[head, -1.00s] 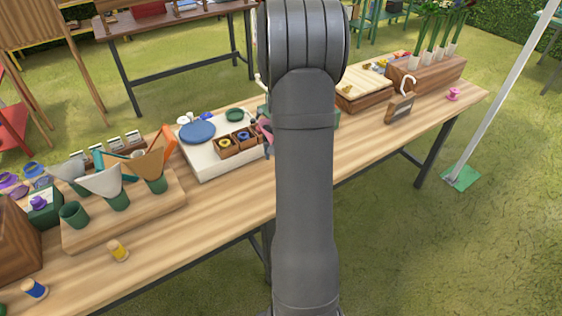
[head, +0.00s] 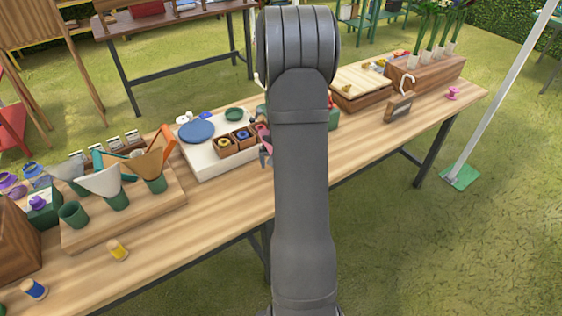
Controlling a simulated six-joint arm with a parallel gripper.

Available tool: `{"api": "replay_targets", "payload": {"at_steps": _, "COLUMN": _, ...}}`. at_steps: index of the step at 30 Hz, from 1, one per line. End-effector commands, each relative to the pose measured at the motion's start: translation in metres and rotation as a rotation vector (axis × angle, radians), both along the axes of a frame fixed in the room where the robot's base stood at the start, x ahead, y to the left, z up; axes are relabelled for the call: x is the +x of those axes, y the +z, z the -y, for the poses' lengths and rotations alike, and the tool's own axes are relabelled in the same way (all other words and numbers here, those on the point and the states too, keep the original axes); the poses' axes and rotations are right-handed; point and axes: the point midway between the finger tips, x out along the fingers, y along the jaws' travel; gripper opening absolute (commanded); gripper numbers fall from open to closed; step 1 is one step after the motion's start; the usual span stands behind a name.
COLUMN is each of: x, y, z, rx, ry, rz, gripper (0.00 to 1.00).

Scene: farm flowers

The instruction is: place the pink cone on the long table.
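The long wooden table (head: 215,213) runs from lower left to upper right.
A wooden rack (head: 85,233) holds grey, cream and tan cones in green cups. A white board (head: 198,165) carries a blue disc (head: 197,131). A pink spool (head: 452,93) stands far right. The front middle of the tabletop is clear.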

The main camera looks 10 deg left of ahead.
Motion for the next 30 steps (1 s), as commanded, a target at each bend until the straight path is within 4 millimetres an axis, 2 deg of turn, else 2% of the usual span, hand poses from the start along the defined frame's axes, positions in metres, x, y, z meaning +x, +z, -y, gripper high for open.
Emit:
{"api": "replay_targets", "payload": {"at_steps": 6, "x": 0.0, "y": 0.002, "z": 0.0, "rx": 0.0, "ry": 0.0, "rz": 0.0, "gripper": 0.97}}
{"api": "replay_targets", "payload": {"at_steps": 10, "x": -0.001, "y": 0.013, "z": 0.0, "rx": 0.0, "ry": 0.0, "rz": 0.002, "gripper": 0.97}}
{"api": "replay_targets", "payload": {"at_steps": 24, "x": -0.011, "y": 0.103, "z": 0.001, "rx": 0.001, "ry": 0.0, "rz": 0.003, "gripper": 0.97}}
{"api": "replay_targets", "payload": {"at_steps": 30, "x": -0.014, "y": 0.121, "z": 0.002, "rx": -0.001, "ry": 0.0, "rz": 0.001, "gripper": 0.97}}
